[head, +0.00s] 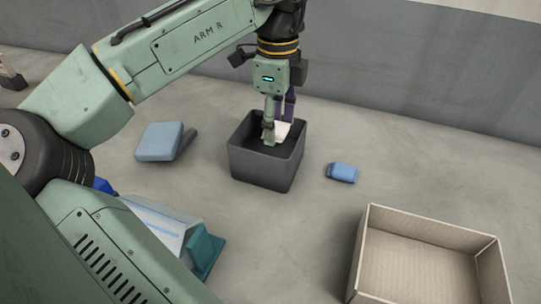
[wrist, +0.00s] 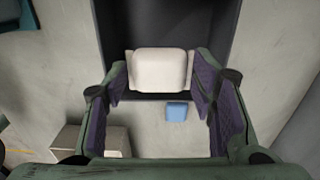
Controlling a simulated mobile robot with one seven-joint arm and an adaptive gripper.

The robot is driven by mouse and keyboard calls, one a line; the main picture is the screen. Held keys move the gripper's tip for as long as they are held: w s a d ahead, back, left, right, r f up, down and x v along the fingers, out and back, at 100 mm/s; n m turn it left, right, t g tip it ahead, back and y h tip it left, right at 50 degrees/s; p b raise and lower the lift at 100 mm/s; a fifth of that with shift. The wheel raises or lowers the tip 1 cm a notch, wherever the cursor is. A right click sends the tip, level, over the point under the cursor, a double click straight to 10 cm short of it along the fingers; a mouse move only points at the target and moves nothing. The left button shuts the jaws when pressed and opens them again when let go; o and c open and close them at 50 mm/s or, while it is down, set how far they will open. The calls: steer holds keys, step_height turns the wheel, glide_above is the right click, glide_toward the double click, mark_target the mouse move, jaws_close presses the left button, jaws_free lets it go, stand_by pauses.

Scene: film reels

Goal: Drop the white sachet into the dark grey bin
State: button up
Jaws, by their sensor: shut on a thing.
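The white sachet (wrist: 160,72) is between the fingertips of my gripper (wrist: 161,82) in the wrist view. In the head view my gripper (head: 277,128) points down at the dark grey bin (head: 262,170) and is shut on the sachet (head: 283,130), which is partly hidden by a finger. The sachet shows at the bin's opening, inside its rim outline. I cannot tell how far it is above the bin floor. In the wrist view the dark bin (wrist: 222,25) lies behind the sachet.
A light blue block (head: 160,141) lies left of the bin, and a small blue packet (head: 341,173) lies right of it. An open cardboard box (head: 430,235) stands at the lower right. A clear container with a teal part (head: 204,250) is at the lower left. A grey wall runs behind.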

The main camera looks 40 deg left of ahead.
steer(key=o, duration=1.1)
steer(key=shift+c, duration=0.2)
step_height(320, 180, up, 8)
steer(key=shift+f, duration=0.25)
steer(key=shift+s+f, duration=0.1)
